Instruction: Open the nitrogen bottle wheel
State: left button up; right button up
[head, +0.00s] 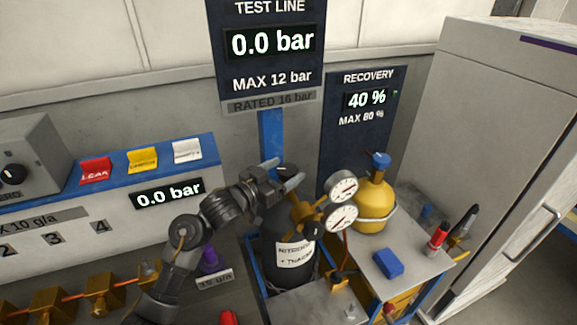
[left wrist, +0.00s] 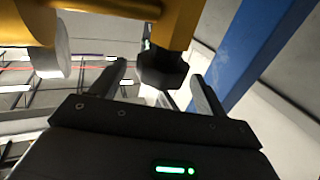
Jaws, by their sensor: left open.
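The black nitrogen bottle (head: 282,248) with a white label stands upright in a blue-framed holder. A brass valve and regulator (head: 308,216) with two white gauges sit on its top. The dark wheel (head: 287,169) is at the top of the valve, partly hidden by my gripper. My left gripper (head: 283,175) is open at the wheel. My right gripper is not in view.
A yellow recovery bottle (head: 373,203) stands right of the gauges (head: 342,218). A blue block (head: 388,263) and a red marker-like item (head: 438,237) are on the grey top nearby. A blue post (head: 271,137) rises behind the wheel. The test panel (head: 166,197) is at left.

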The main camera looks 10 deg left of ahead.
pick_arm(q)
jog(key=shift+x, duration=0.85)
jog(key=shift+c, duration=0.2)
jog(key=c, duration=0.9)
jog(key=shift+d+n+t+y+b, duration=0.1)
jog(key=shift+n+t+y+b, duration=0.25)
jog(key=shift+n+t+y, duration=0.45)
jog(key=shift+n+t+y+b, duration=0.35)
jog(key=shift+n+y, duration=0.25)
jog(key=shift+y, duration=0.5)
jog(key=shift+c, duration=0.2)
jog(key=shift+w+r+n+t+y, duration=0.1)
jog(key=shift+n+t+y, duration=0.15)
jog(key=shift+n+y, duration=0.9)
jog(key=shift+m+y, duration=0.25)
jog(key=o, duration=1)
